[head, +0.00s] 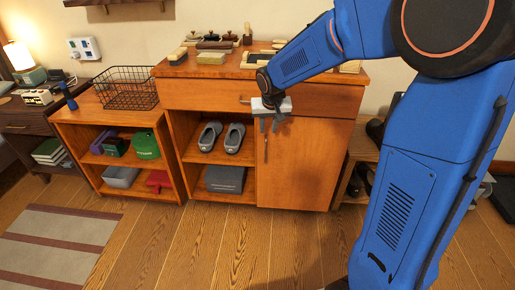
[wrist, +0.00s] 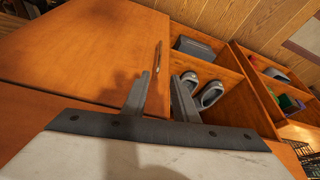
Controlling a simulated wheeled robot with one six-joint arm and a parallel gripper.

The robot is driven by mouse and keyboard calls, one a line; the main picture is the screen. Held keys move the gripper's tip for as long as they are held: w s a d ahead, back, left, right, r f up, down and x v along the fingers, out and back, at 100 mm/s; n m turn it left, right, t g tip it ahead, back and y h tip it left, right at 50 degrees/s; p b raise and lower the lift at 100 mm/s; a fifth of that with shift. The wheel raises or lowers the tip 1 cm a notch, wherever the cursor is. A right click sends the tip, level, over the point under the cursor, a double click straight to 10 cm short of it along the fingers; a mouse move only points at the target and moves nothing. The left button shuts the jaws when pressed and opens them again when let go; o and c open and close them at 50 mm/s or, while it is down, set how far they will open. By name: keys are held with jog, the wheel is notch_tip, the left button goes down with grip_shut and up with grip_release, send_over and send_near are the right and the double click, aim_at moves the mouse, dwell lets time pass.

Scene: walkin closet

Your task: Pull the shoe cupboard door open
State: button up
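The shoe cupboard door (head: 308,165) is a plain orange-brown wooden panel, at the right of the cabinet below a drawer; it looks shut. It fills the upper left of the wrist view (wrist: 85,50). Its slim upright handle (wrist: 158,56) is near the door's free edge, on the side of the open shelves; it also shows in the head view (head: 266,148). My gripper (head: 270,125) is in front of the upper door edge, above the handle. In the wrist view its two fingers (wrist: 160,92) are apart with nothing between them, and the handle lies beyond their tips.
Open shelves beside the door hold grey shoes (head: 221,137) and a dark grey box (head: 224,179). The drawer (head: 320,98) above has its own handle (head: 245,100). Brushes and blocks lie on the cabinet top. A low rack (head: 357,152) stands to the right. The wooden floor (head: 240,235) in front is clear.

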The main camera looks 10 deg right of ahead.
jog(key=x, duration=1.6)
jog(key=shift+f, duration=0.4)
grip_shut()
dwell(0.8)
